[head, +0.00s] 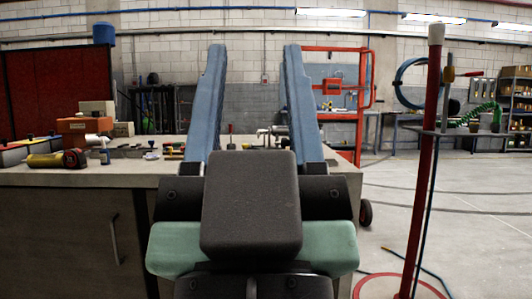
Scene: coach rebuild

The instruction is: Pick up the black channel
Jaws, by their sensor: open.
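My gripper (251,50) fills the middle of the head view, its two blue fingers wide apart and pointing toward the workbench (70,176). I see nothing held between the fingers. I cannot pick out the black channel for certain. Small dark items lie on the bench top, too small to identify, and my gripper's dark body and fingers hide the middle of the bench.
An orange box (84,126) and a yellow cylinder (45,160) are on the bench at left. A metal tool (272,131) shows between the fingers. A red post (421,170) stands at right, with open floor around it.

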